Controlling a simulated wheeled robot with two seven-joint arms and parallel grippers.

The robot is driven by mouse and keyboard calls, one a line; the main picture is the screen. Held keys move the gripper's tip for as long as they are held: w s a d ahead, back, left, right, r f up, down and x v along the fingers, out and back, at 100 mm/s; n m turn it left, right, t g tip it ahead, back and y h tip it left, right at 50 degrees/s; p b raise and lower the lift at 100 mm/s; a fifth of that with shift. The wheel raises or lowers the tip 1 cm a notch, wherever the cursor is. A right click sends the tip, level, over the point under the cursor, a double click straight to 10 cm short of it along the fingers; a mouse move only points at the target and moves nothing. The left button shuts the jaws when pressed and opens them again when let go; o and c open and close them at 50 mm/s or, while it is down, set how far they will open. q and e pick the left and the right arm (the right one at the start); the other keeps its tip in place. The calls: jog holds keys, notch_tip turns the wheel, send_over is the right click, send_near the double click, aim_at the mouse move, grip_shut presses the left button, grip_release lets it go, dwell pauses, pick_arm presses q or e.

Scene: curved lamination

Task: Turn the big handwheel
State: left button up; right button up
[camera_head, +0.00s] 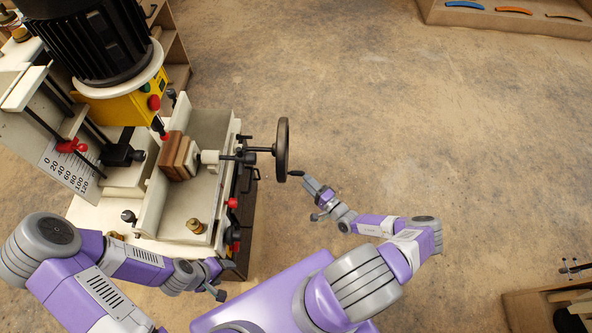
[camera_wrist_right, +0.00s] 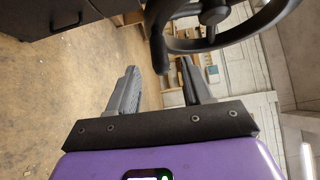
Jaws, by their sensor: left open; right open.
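The big handwheel (camera_head: 282,150) is black and seen nearly edge-on in the head view, on a shaft at the right side of the machine. Its handle (camera_head: 296,173) sticks out to the right from the rim. My right gripper (camera_head: 310,182) is open and close to the handle, just right of the wheel. In the right wrist view, the wheel (camera_wrist_right: 235,38) is at the top, and its dark handle (camera_wrist_right: 158,45) points down toward the gap between the open fingers (camera_wrist_right: 160,82). I cannot tell if they touch. My left gripper (camera_head: 222,280) is low at the machine's front edge, open and empty.
The machine bed (camera_head: 212,130) carries a clamped wooden block (camera_head: 178,155). A black motor (camera_head: 95,40) and yellow control box (camera_head: 125,103) rise behind it. A shelf (camera_head: 500,20) with curved strips stands at the back right. The floor right of the wheel is clear.

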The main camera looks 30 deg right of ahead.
aim_at(299, 175)
jog(key=b+x, duration=0.1)
jog(key=x, duration=0.4)
jog(key=shift+w+a+f, duration=0.1)
jog(key=shift+a+f, duration=0.05)
jog(key=shift+w+a+b, duration=0.1)
jog(key=shift+w+b, duration=0.2)
jog(key=shift+w, duration=0.2)
jog(key=shift+c, duration=0.2)
grip_shut()
